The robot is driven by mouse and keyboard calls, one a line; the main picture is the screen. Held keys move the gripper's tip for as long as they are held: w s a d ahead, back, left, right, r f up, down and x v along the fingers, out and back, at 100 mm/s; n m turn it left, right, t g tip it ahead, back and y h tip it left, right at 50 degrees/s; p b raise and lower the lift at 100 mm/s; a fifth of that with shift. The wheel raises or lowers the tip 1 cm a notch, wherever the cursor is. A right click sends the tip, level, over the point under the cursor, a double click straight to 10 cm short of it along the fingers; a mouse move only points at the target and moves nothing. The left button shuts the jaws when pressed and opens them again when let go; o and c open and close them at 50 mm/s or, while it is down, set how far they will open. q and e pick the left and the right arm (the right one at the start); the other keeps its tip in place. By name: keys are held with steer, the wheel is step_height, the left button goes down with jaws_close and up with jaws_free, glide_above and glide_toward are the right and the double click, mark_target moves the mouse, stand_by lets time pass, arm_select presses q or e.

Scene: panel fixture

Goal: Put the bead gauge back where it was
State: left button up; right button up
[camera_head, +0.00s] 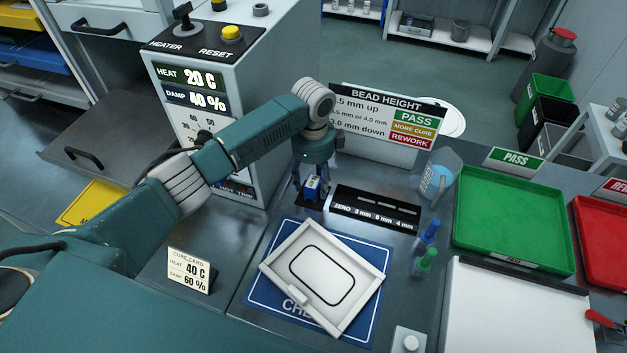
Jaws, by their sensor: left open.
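The small blue and white block under my left gripper looks like the bead gauge (312,187). My right gripper is not in view.
A white panel with a black bead outline (321,273) lies on a blue mat (262,292). A bead height sign (385,117) stands behind. A green tray (513,215), blue bottle (430,232) and green bottle (426,259) are right. The heater cabinet (235,85) stands close behind my left arm.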

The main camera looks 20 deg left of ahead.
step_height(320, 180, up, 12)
steer(key=p, duration=1.1)
steer(key=shift+p, duration=0.4)
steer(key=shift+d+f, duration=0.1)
